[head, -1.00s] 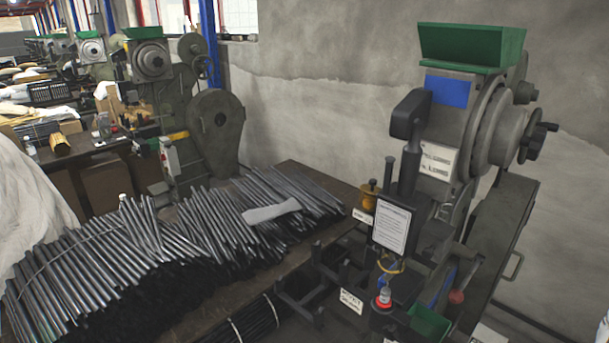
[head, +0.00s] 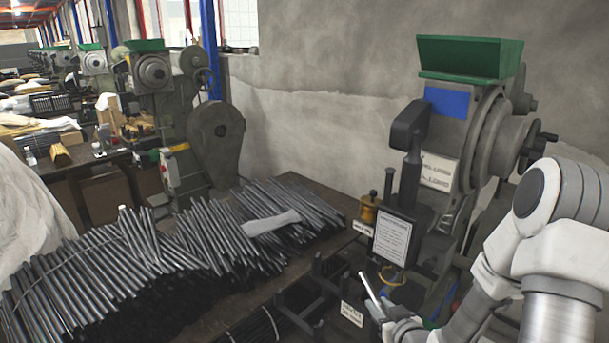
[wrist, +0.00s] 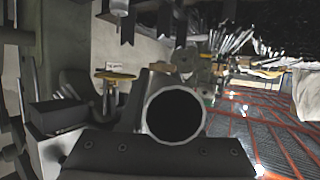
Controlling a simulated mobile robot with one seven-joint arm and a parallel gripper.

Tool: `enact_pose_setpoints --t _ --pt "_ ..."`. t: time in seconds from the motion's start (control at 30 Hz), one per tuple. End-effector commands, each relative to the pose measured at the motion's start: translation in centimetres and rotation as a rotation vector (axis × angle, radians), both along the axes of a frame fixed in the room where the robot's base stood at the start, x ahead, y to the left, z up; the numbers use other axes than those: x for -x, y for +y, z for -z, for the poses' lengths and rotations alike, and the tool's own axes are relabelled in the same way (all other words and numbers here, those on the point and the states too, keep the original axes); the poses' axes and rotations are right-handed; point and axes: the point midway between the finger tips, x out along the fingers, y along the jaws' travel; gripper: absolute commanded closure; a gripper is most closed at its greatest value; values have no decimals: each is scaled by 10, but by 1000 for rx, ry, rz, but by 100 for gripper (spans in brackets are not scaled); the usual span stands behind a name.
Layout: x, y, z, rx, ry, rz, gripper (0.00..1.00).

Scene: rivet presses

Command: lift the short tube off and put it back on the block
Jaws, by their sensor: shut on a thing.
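My gripper (head: 379,309) is at the front of the near press, low in the head view. It is shut on the short tube (head: 369,287), a slim grey metal piece that leans up and to the left out of the jaws. In the wrist view the tube (wrist: 148,114) shows almost end-on as a pale rim around a dark bore, just above the dark gripper edge (wrist: 160,158). I cannot make out the block for certain; my gripper and arm cover that part of the press. No contact between tube and block can be seen.
The near press (head: 440,140) with its green hopper (head: 470,58) stands close behind my gripper. A white notice (head: 392,242) and a yellow-brown pot (head: 369,207) are beside it. A bench of loose dark tubes (head: 200,245) fills the left.

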Motion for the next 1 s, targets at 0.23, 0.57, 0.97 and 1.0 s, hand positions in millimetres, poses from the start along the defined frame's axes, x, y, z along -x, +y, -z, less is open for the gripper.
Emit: enact_pose_setpoints --t 0.23,0.57,0.97,1.0 --pt "-20 24 -14 -1 -2 123 100" --pt "-25 36 -15 -1 1 204 100" --pt "-11 35 36 1 1 206 100" --pt "-11 35 37 1 1 206 100"
